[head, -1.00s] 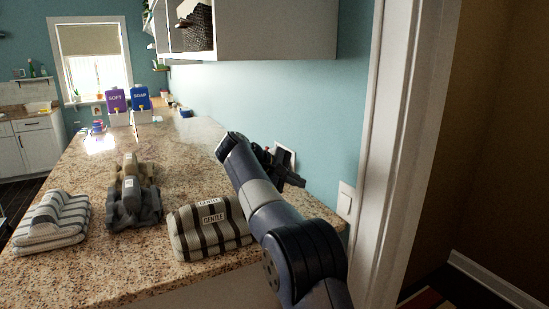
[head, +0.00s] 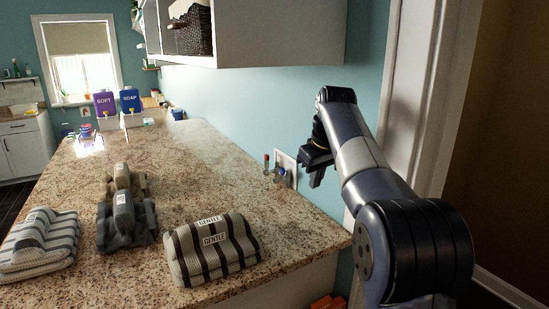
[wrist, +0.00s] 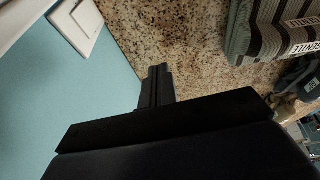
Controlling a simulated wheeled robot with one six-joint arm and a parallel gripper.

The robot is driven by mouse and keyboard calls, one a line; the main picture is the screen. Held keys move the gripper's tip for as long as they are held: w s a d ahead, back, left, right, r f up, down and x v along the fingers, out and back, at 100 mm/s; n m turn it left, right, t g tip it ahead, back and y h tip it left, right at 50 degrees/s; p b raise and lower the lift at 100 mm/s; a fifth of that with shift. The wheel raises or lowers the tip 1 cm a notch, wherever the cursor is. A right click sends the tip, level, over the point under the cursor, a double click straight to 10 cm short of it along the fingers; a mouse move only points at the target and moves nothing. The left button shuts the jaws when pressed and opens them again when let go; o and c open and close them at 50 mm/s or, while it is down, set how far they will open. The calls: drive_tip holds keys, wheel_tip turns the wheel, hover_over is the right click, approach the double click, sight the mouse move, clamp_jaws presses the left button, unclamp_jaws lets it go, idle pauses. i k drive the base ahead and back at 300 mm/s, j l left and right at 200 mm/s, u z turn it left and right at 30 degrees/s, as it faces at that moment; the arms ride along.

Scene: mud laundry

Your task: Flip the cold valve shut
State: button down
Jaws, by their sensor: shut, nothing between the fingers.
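A white outlet box (head: 287,167) is set in the teal wall above the counter. A small blue-topped valve (head: 281,173) stands at its front, and a red-topped valve (head: 266,160) is just left of it. Which way their levers point is too small to tell. My gripper (head: 314,181) is right of the box, with its fingers pointing down, apart from the valves in the picture. In the wrist view, my gripper's fingers (wrist: 158,80) are together and empty. There the white box frame (wrist: 82,22) shows at upper left; the valves are not clearly visible.
Folded striped towels (head: 212,248) marked GENTLE lie near the counter's front edge. Grey and tan bundles (head: 125,218) and more striped towels (head: 40,245) lie left. Soap dispensers (head: 130,105) stand far back. The granite counter (head: 210,165) before the wall is clear. A cabinet (head: 280,35) hangs above.

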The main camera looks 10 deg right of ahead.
sight(283, 172)
drive_tip(key=i+j, duration=0.1)
drive_tip(key=i, duration=0.35)
drive_tip(key=i+j, duration=0.1)
drive_tip(key=i, duration=0.35)
